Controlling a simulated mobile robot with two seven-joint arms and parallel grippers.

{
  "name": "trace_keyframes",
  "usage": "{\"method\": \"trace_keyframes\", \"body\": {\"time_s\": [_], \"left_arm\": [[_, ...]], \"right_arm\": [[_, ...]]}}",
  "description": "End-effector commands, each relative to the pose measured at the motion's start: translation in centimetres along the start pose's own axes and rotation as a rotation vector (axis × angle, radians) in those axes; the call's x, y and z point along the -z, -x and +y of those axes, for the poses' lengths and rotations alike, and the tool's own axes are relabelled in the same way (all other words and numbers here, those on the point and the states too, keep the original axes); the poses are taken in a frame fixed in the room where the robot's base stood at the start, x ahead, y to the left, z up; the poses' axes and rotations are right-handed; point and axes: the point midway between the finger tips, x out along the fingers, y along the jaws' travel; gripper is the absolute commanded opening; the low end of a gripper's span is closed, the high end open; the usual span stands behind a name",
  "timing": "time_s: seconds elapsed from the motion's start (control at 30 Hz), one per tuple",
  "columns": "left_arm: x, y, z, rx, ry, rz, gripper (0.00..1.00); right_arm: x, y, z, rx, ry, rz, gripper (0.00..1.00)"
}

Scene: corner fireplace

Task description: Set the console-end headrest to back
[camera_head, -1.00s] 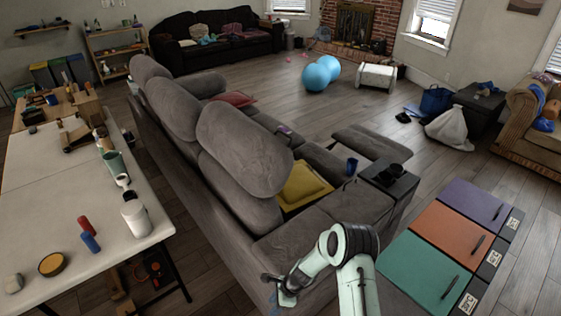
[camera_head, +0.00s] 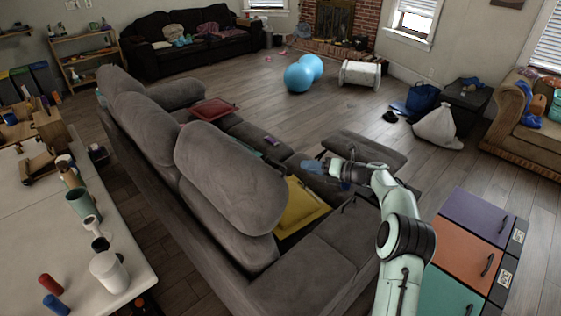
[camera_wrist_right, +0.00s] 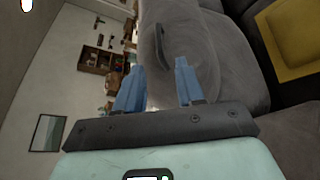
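The grey sofa has several padded headrests. The nearest headrest (camera_head: 230,178) is the large rounded one by the yellow cushion (camera_head: 302,208), standing raised above its backrest. The headrest also shows in the right wrist view (camera_wrist_right: 190,40), behind the fingers, with a dark curved handle-like piece near it. My right gripper (camera_head: 322,166) is stretched out over the seat side, to the right of this headrest. In the wrist view its blue fingers (camera_wrist_right: 158,88) are apart with nothing held between them. Contact with the headrest is not visible. The console is mostly hidden behind my arm. My left gripper is not in view.
A white table (camera_head: 115,235) with cups and small items stands along the left, behind the sofa. Purple, orange and green drawers (camera_head: 472,222) stand at right. A footrest (camera_head: 365,148) sticks out from the sofa. Blue balls (camera_head: 303,72) lie on open floor.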

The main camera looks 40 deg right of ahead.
Motion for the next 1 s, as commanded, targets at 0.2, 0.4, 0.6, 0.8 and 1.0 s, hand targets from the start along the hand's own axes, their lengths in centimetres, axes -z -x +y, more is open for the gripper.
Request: {"method": "trace_keyframes", "body": {"time_s": [0.2, 0.4, 0.6, 0.8, 1.0], "left_arm": [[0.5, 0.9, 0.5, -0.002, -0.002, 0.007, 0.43], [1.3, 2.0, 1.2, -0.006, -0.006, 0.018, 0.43], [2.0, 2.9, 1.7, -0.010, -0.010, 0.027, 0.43], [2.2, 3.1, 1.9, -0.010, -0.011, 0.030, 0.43], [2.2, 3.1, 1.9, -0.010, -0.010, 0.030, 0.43]], "right_arm": [[0.0, -4.3, 0.2, -0.004, 0.000, 0.003, 0.38], [-0.1, -8.6, 0.2, -0.003, 0.001, 0.001, 0.38], [-0.1, -11.4, 0.1, -0.001, 0.002, 0.001, 0.38], [0.0, -12.4, 0.0, 0.002, 0.002, 0.001, 0.38], [0.1, -12.4, -0.1, 0.003, 0.002, 0.001, 0.38]]}}
